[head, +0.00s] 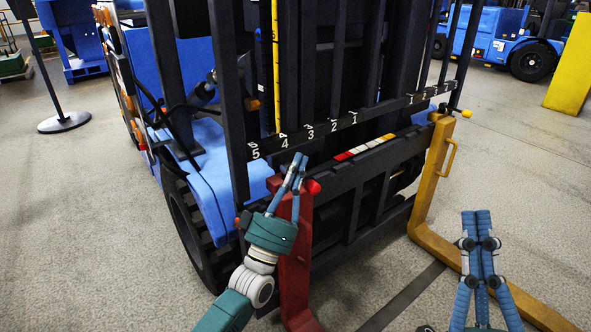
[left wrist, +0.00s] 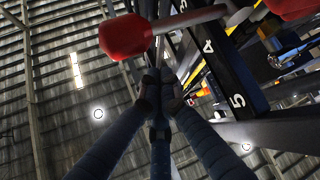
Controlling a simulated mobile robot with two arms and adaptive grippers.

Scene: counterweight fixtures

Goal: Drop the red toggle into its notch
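The red toggle's knob (head: 313,187) sits at the top of the red fork (head: 294,262), beside my left gripper (head: 299,161). The left wrist view shows a red knob (left wrist: 125,37) on a grey rod (left wrist: 190,19), just beyond my left fingertips (left wrist: 160,84). My left fingers point up and meet at the tips, with nothing visible between them. The knob looks apart from them. I cannot make out the notch, near the carriage's top rail. My right gripper (head: 477,218) is shut and empty, in front of the yellow fork (head: 433,180).
A numbered bar (head: 340,122) crosses the blue forklift (head: 215,165) above the carriage. A red, white and yellow strip (head: 364,147) lies on the carriage rail. A yellow post (head: 572,65) stands far right.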

